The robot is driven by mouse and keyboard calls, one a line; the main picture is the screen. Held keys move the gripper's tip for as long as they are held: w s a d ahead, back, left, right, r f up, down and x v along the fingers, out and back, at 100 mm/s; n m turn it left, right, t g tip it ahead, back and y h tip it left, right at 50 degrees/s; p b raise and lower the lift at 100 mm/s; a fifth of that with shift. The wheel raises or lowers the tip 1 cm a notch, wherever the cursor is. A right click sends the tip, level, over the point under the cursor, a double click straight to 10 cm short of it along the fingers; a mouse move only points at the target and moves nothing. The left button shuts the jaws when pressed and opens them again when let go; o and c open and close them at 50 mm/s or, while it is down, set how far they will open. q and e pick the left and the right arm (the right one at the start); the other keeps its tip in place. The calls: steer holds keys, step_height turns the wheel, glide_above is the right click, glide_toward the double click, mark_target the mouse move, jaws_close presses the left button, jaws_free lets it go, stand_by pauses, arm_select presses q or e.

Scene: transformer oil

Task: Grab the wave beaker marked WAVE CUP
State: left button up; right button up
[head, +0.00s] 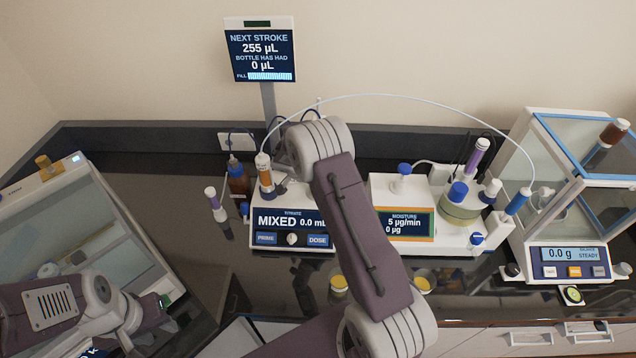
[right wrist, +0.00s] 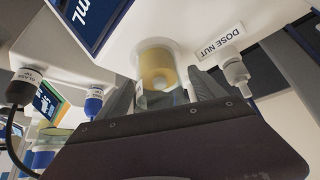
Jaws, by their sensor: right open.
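No marking WAVE CUP can be read in either view, so I cannot tell which vessel is the wave beaker. Two small vessels with yellow tops, one left (head: 338,284) and one right (head: 423,285), stand on the dark bench either side of my right arm. My right gripper (right wrist: 162,88) is open, its grey fingers on either side of an amber-yellow cylinder (right wrist: 156,68) under a white housing. I cannot tell whether they touch it. In the head view my right arm hides this gripper. My left gripper (head: 156,310) is at the lower left; its jaws are unclear.
A titrator (head: 291,218) reading MIXED 0.0 mL and a moisture unit (head: 405,224) stand behind my right arm. A glass-sided balance (head: 572,257) is at the right, a glass-fronted cabinet (head: 75,235) at the left.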

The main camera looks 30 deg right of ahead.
steer(key=shift+a, duration=0.1)
steer(key=shift+s+a, duration=0.1)
steer(key=c, duration=0.5)
jaws_close()
steer(key=shift+r+b, duration=0.15)
steer(key=shift+b, duration=0.65)
steer(key=s+a+b, duration=0.3)
steer(key=a, duration=0.5)
steer(key=s+a+b, duration=0.4)
steer(key=a, duration=0.4)
steer(key=shift+s+a+r, duration=0.15)
steer(key=shift+s+r, duration=0.05)
